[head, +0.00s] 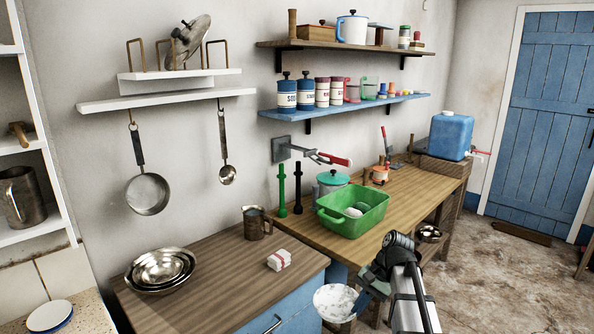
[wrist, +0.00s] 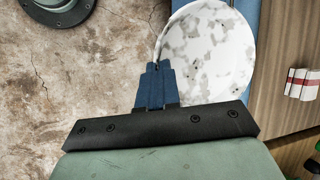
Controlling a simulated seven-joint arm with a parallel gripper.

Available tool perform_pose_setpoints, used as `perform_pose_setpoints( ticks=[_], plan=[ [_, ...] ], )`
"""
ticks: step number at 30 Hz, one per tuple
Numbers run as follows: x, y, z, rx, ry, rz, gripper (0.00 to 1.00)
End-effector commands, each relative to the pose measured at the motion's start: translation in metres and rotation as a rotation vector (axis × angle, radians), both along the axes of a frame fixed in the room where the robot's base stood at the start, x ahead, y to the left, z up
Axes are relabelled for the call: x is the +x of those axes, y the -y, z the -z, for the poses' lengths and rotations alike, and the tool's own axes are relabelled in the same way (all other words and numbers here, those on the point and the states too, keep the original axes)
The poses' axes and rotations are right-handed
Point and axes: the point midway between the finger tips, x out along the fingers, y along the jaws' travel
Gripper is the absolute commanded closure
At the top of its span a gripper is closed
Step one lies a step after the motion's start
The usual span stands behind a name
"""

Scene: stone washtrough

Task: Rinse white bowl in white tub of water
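The white bowl (head: 334,303) has grey blotches over its surface. It hangs in the air in front of the wooden counter, at the lower middle of the head view. My gripper (head: 360,299) is shut on the bowl's rim. In the wrist view the bowl (wrist: 210,45) fills the upper middle, and the blue fingers of my gripper (wrist: 154,78) meet its edge, with the floor beyond. I see no white tub of water in either view.
A green tub (head: 340,222) with white pieces inside stands on the wooden counter (head: 400,200). Nearby are a striped cloth (head: 279,260), a metal mug (head: 256,222) and nested metal bowls (head: 160,268). A blue-rimmed white dish (head: 49,315) sits at lower left.

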Motion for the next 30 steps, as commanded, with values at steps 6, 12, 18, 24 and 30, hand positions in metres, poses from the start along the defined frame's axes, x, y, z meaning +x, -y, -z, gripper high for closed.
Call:
perform_pose_setpoints(
  ticks=[6, 12, 18, 24, 30],
  plan=[
    [-0.005, -0.003, 0.026, 0.001, -0.001, -0.003, 1.0],
    [-0.005, -0.005, 0.031, 0.0, 0.002, -0.005, 1.0],
    [0.002, -0.021, 0.028, -0.001, 0.002, -0.025, 1.0],
    [0.019, -0.071, 0.021, -0.003, 0.003, -0.082, 1.0],
    [0.032, -0.133, 0.012, -0.005, 0.003, -0.147, 1.0]
  ],
)
